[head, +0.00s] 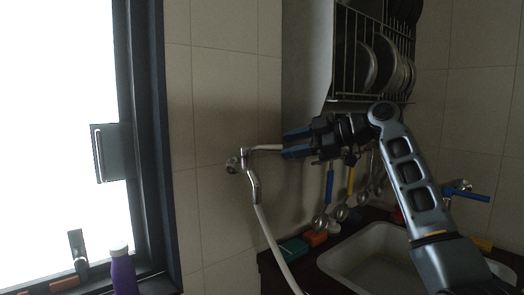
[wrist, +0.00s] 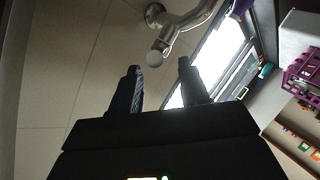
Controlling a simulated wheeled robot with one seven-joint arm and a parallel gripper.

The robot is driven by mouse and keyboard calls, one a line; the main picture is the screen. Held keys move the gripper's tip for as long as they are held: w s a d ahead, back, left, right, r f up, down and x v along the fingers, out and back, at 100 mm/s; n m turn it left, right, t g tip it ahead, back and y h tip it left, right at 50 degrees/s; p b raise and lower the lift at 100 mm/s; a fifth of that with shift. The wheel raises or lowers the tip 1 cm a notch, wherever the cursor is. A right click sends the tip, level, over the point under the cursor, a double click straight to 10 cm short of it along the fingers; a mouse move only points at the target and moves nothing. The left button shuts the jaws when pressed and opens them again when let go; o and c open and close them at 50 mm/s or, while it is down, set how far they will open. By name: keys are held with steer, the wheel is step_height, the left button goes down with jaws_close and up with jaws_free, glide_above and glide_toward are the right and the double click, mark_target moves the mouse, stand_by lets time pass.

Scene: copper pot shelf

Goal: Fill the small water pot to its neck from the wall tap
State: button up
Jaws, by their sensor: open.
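The wall tap (head: 252,182) is a silver metal fitting on the tiled wall, left of my gripper in the head view. A pale arm sticks out from its top toward my gripper, and a white hose (head: 265,232) hangs below it. My gripper (head: 284,146) is level with this arm, its blue fingertips at or very near the arm's end; I cannot tell whether they touch. In the wrist view the tap (wrist: 168,36) lies beyond my two spread fingers (wrist: 159,68), with nothing seen between them. I cannot make out the small water pot in either view.
A wire rack (head: 360,65) with metal plates hangs above my arm. Ladles hang on the wall below it. A sink (head: 365,258) is set in the dark counter, with a blue-handled tap (head: 465,191) at right. A purple bottle (head: 123,271) stands by the bright window at left.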

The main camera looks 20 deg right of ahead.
mark_target(261, 151)
steer(key=shift+w+a, duration=0.15)
steer(key=shift+w, duration=0.25)
steer(key=p+x, duration=0.1)
steer(key=x, duration=0.6)
steer(key=shift+w+a+f+p, duration=0.1)
steer(key=shift+p, duration=0.3)
steer(key=shift+c, duration=0.2)
jaws_close()
